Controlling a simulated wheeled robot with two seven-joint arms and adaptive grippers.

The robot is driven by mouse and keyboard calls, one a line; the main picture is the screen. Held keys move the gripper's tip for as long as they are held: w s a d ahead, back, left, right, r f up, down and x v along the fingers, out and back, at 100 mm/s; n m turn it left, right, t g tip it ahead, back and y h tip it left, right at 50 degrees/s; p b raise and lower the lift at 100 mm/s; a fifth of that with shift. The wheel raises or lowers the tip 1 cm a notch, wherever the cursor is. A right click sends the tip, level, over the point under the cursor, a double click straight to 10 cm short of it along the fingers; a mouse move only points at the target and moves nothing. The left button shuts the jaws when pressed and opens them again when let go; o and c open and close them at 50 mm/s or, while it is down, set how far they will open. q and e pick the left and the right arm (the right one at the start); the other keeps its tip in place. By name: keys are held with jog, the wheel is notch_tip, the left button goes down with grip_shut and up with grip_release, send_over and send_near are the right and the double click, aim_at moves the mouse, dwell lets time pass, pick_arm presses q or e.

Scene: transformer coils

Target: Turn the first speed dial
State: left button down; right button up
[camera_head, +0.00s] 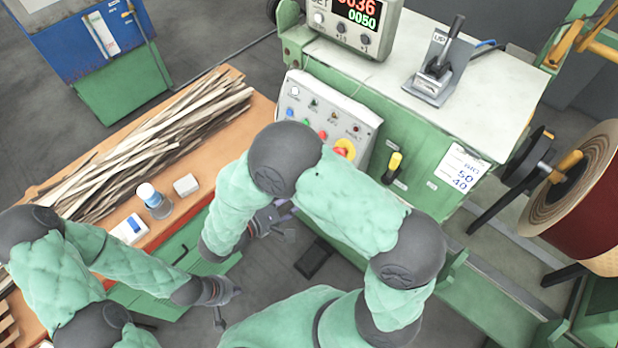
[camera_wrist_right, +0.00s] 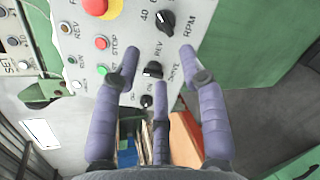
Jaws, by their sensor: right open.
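In the right wrist view, a black dial (camera_wrist_right: 165,22) sits on the grey control panel (camera_wrist_right: 205,12), with numbers and the label RPM beside it. A smaller black switch (camera_wrist_right: 153,70) marked REV and DRIVE is below it. My right gripper (camera_wrist_right: 159,60) is open and empty, its fingers spread either side of this switch in the picture; contact cannot be told. In the head view, my right gripper (camera_head: 273,219) is below the panel (camera_head: 300,88), and my right arm hides the panel's lower part. My left gripper (camera_head: 228,306) has spread fingers and is empty, near the workbench.
A display box (camera_head: 385,12) with knobs stands on the green machine (camera_head: 460,115), near a lever unit (camera_head: 438,68). An orange-topped workbench (camera_head: 258,107) at left bears wooden strips (camera_head: 150,150) and a bottle (camera_head: 155,203). A large reel (camera_head: 595,195) stands at right.

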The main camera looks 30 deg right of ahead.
jog(key=b+x, duration=0.1)
jog(key=x, duration=0.9)
jog(key=shift+d, duration=0.25)
jog(key=shift+f, duration=0.1)
grip_shut()
